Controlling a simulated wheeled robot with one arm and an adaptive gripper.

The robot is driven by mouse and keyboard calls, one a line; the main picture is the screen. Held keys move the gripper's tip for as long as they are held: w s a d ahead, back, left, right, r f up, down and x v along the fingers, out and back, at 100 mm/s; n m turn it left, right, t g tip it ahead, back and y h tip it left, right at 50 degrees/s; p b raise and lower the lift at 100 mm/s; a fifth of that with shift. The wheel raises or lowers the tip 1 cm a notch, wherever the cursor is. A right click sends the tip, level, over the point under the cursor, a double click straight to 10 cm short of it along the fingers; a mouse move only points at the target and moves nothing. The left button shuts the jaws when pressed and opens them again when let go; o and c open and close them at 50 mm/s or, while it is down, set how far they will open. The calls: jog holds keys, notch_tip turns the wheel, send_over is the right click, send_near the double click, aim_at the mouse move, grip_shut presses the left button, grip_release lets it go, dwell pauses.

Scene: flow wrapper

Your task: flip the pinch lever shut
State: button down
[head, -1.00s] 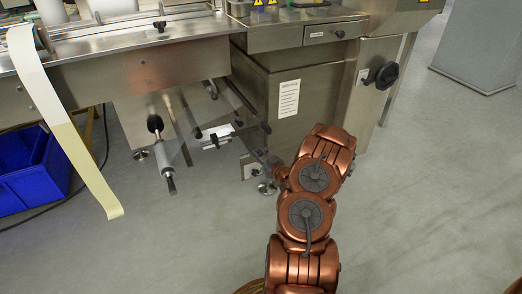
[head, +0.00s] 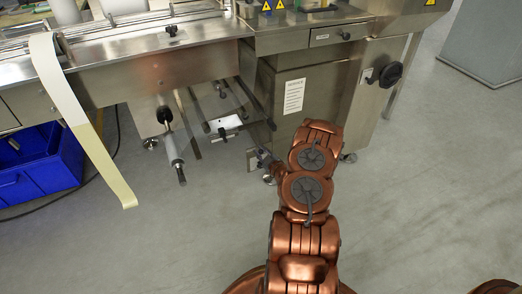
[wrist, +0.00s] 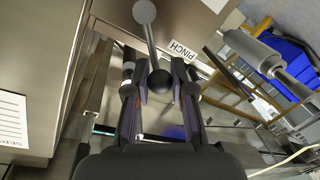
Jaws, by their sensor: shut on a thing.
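The pinch lever (wrist: 152,42) shows in the wrist view as a thin metal rod between a grey ball at its upper end and a black ball knob (wrist: 159,83) at its lower end. A white label reading PINCH (wrist: 182,50) is just right of the rod. My gripper (wrist: 160,80) is shut on the black knob, with one dark finger on each side of it. In the head view my gripper (head: 259,159) is small, below the machine's underside rods, and I cannot make out the lever there.
The steel cabinet (head: 300,115) stands close behind my gripper, with a black handwheel (head: 390,75) at its right. A grey roller (head: 174,150) and a hanging pale film strip (head: 85,140) are to the left. A blue bin (head: 65,175) sits on the floor.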

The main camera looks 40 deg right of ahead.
jog(key=c, duration=1)
grip_release()
jog(key=shift+v, duration=6)
